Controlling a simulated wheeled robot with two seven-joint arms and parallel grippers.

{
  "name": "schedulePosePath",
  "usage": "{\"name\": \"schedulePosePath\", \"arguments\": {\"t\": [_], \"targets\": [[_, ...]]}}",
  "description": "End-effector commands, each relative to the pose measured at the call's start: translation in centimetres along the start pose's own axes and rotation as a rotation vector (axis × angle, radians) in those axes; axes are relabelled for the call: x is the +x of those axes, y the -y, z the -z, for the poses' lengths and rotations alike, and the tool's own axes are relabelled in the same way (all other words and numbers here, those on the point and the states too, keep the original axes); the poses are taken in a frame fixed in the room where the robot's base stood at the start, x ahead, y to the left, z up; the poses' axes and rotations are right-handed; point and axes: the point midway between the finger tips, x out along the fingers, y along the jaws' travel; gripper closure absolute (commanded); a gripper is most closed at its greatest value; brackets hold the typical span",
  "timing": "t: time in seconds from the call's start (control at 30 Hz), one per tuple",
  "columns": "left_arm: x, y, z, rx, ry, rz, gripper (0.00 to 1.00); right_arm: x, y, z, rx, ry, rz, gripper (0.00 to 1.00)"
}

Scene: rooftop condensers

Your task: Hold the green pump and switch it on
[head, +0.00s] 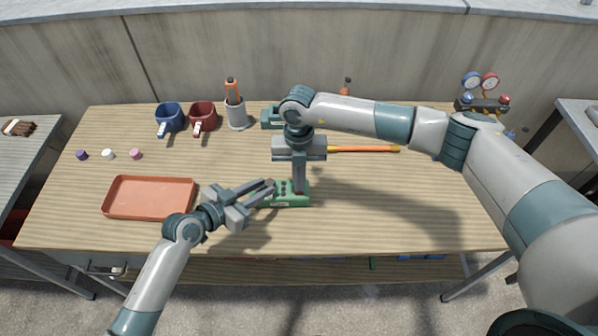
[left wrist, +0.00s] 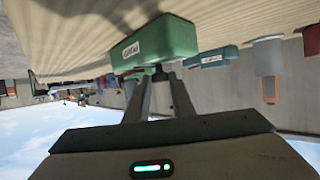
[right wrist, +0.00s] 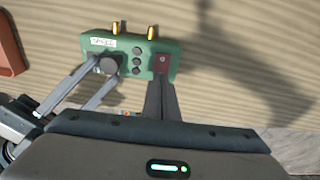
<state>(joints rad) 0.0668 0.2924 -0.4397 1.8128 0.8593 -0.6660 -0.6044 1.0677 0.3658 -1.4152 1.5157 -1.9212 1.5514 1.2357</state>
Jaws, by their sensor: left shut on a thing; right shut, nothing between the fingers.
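The green pump (head: 292,200) sits on the wooden table below my right gripper. In the right wrist view the pump (right wrist: 185,48) shows a white label, two brass fittings, several dark round buttons, a dark round knob (right wrist: 108,65) and a dark red square switch (right wrist: 161,63). My left gripper (head: 271,187) is shut on the pump at its knob end; its fingers meet the pump (left wrist: 165,40) in the left wrist view. My right gripper (head: 299,190) is shut and empty, pointing down, its tips at the red switch (right wrist: 160,75). I cannot tell whether they press it.
A teal box (head: 270,118) stands behind the pump. An orange tray (head: 150,210) lies at left. A blue mug (head: 169,117), a red mug (head: 203,116) and a grey holder (head: 237,115) stand at the back. A yellow-orange rod (head: 365,149) lies right of centre. The table's front right is clear.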

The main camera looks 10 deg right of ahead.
Motion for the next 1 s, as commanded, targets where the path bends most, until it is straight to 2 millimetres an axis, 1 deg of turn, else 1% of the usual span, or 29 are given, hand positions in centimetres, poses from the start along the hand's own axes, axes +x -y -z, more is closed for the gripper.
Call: {"name": "schedulePosePath", "arguments": {"t": [0.1, 0.4, 0.5, 0.77, 1.0], "targets": [[0.00, 0.01, 0.00, 0.000, 0.000, 0.000, 1.00, 0.36, -0.01, 0.03, 0.000, -0.001, 0.000, 1.00], [0.00, 0.01, -0.01, 0.000, 0.000, 0.000, 1.00, 0.43, 0.00, 0.04, 0.000, -0.001, 0.000, 1.00], [0.00, 0.01, -0.01, 0.000, 0.000, 0.000, 1.00, 1.01, -0.01, 0.26, -0.001, -0.002, 0.000, 1.00], [0.01, -0.02, 0.02, 0.000, -0.001, 0.000, 1.00, 1.02, 0.03, 0.20, 0.000, -0.002, 0.001, 1.00], [0.01, -0.05, 0.07, 0.001, -0.002, -0.001, 1.00, 0.80, 0.05, -0.49, 0.000, 0.000, 0.001, 1.00]]}}
